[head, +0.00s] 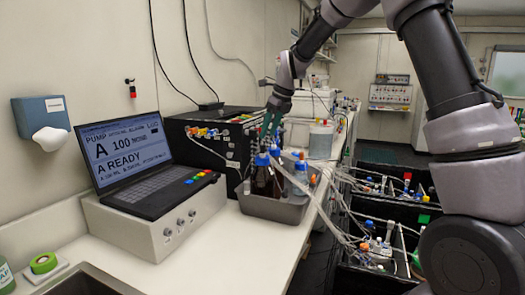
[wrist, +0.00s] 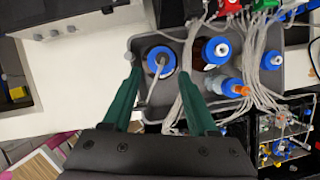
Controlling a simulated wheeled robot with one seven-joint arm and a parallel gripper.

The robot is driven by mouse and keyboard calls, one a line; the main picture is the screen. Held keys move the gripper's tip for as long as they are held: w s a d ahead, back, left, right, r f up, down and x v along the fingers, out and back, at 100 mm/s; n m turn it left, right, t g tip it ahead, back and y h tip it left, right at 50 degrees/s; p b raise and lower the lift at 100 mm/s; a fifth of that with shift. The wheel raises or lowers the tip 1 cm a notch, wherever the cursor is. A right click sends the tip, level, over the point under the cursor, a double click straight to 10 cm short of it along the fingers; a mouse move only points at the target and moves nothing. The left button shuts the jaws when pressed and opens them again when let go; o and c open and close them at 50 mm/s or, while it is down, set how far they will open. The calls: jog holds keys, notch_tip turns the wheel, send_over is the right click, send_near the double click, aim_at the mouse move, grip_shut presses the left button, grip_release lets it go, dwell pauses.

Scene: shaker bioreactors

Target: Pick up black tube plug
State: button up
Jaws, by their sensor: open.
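I cannot pick out a black tube plug for certain in either view. My gripper (head: 270,128) hangs over the grey bottle tray (head: 272,212) in the head view. In the wrist view, its two green fingers (wrist: 158,66) are apart, with nothing gripped between them. A blue-capped bottle (wrist: 153,54) with a pale tube rising from its cap lies in line between the fingertips. I cannot tell how far below the fingertips the cap is. Dark bottles with blue caps (head: 262,160) stand in the tray below the gripper.
More blue-capped bottles (wrist: 217,50) and a bundle of pale tubes (wrist: 190,85) crowd the tray's right side. A laptop (head: 135,150) on a control box stands left on the bench. A black pump unit (head: 205,135) is behind the tray. Black racks (head: 375,210) stand right.

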aim_at(263, 151)
jog(key=x, duration=0.6)
jog(key=shift+w+f, duration=0.25)
jog(key=shift+w, duration=0.1)
jog(key=shift+c, duration=0.3)
grip_shut()
